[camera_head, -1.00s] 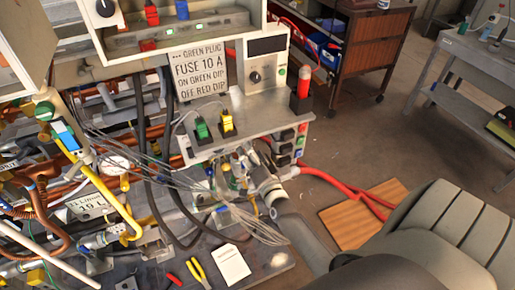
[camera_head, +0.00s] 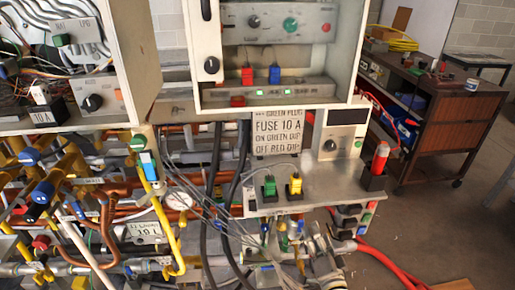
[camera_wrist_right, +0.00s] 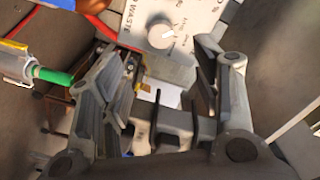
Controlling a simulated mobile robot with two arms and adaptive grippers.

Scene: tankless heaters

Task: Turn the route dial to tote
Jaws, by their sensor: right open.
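A pale round dial (camera_wrist_right: 161,34) sits on a light panel (camera_wrist_right: 203,12) at the top of the right wrist view. The word WASTE is printed left of it; the other lettering is too small or blurred to read. I cannot tell for certain where its pointer is set. My right gripper (camera_wrist_right: 165,95) is open and empty, with the dial ahead of it and apart from the fingers. In the head view this gripper (camera_head: 312,243) is low, below the metal shelf, among pipes. I cannot pick out this dial in the head view. My left gripper is not in view.
A metal shelf (camera_head: 335,186) with a green plug (camera_head: 269,186) and a yellow plug (camera_head: 295,185) juts out above my right gripper. Pipes and cables crowd the left. A brown cart (camera_head: 455,120) stands at the right, with free floor before it.

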